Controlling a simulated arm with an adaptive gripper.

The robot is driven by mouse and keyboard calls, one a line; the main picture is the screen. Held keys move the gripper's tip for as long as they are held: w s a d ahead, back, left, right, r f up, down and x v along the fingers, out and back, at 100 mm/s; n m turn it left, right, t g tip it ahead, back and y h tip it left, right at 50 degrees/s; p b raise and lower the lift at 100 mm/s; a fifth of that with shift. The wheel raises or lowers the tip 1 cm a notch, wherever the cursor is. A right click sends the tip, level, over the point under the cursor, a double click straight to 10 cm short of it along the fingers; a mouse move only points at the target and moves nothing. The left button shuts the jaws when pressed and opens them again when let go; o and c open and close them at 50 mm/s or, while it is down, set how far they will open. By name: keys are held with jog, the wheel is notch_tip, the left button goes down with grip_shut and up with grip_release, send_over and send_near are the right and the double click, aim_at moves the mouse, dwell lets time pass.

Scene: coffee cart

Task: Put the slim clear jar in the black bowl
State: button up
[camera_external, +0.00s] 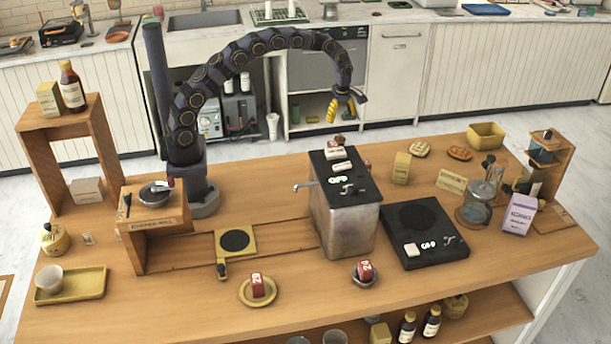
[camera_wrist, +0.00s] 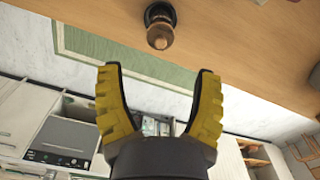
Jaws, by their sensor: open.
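My gripper (camera_external: 346,105) is open and empty, held high beyond the cart's back edge. In the wrist view its yellow fingers (camera_wrist: 160,88) are spread with nothing between them. A clear glass vessel (camera_external: 474,214) with a dark upper part stands at the right of the cart top; I cannot tell if it is the slim clear jar. A small dark bowl (camera_external: 155,196) sits on the wooden mill stand at the left, with something in it. Another small bowl (camera_external: 366,281) at the front holds a red box. I cannot tell which is the black bowl.
A tall metal machine (camera_external: 346,225) stands mid-cart, with a black scale (camera_external: 424,238) to its right. A wooden shelf stand (camera_external: 52,127) rises at the left. A yellow tray (camera_external: 92,284) holds a pale cup. Bottles (camera_external: 407,328) stand on the lower shelf, partly cut off.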

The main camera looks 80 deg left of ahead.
jog(key=s+d+r+m, duration=0.3)
jog(key=s+r+m, duration=0.25)
jog(key=s, duration=0.25)
jog(key=s+d+r+m, duration=0.3)
jog(key=s+r+m, duration=0.1)
jog(key=s+r, duration=0.35)
jog(key=s+d+m+g, duration=0.1)
jog(key=s+m, duration=0.5)
jog(key=s, duration=0.6)
jog(key=s+d+m, duration=0.4)
jog(key=s+m, duration=0.2)
jog(key=s, duration=0.6)
jog(key=shift+d+r+g, duration=0.15)
jog(key=shift+d+g, duration=0.05)
jog(key=shift+g, duration=0.2)
